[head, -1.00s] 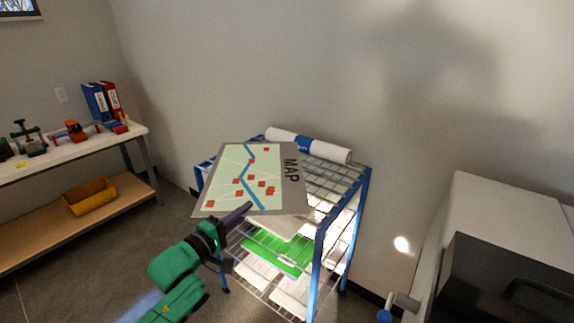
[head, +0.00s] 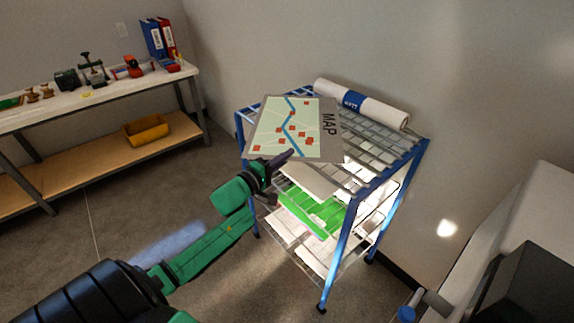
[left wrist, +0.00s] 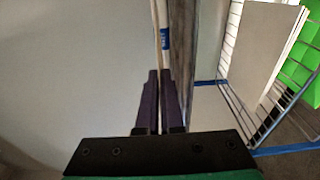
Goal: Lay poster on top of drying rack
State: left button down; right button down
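The poster (head: 262,128) is a flat sheet with a pale green map and the word MAP along its right side. It is over the left part of the drying rack (head: 345,240), a blue-framed rack with wire shelves. Whether it touches the rack's top is hard to tell. My left gripper (head: 290,155) is shut on the poster's near edge. In the left wrist view its two purple fingers (left wrist: 161,90) are close together, and the rack's frame (left wrist: 210,82) is on the right. My right gripper is not in view.
A rolled poster with a blue band (head: 390,112) lies along the rack's back edge. Green and white sheets (head: 310,212) lie on lower shelves. A workbench (head: 190,72) stands at the left; a pale machine (head: 530,200) stands at the right. Floor between bench and rack is clear.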

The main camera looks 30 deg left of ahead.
pick_arm(q)
jog(key=shift+f, duration=1.6)
jog(key=c, duration=1.1)
grip_release()
jog(key=shift+s+f, duration=0.1)
